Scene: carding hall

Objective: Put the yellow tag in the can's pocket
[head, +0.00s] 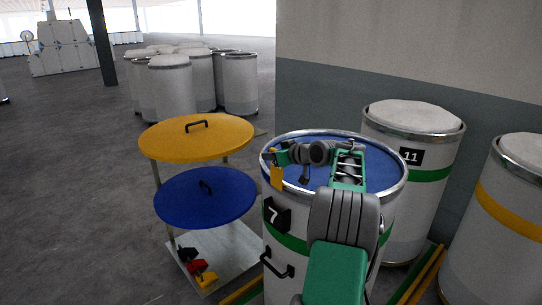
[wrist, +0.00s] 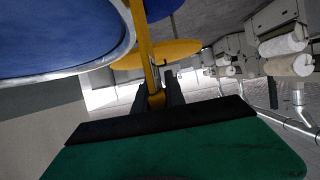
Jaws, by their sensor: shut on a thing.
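The can (head: 292,225) marked 7 stands in front of me, with a blue top inside a metal rim and a green band. A black piece (head: 276,215) bearing the 7 is on its side; it looks like the pocket, but I cannot see its opening clearly. My gripper (head: 274,158) is at the can's left rim, shut on the yellow tag (head: 277,177). The tag hangs down outside the rim, above the black piece and apart from it. In the wrist view the tag (wrist: 143,45) stands out from between my fingers (wrist: 157,98), beside the can's rim (wrist: 118,50).
A stand left of the can carries a yellow lid (head: 197,137) and a blue lid (head: 206,198). Red, black and yellow pieces (head: 196,268) lie on its base. Can 11 (head: 413,135) and a yellow-banded can (head: 512,215) stand right. Open floor lies left.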

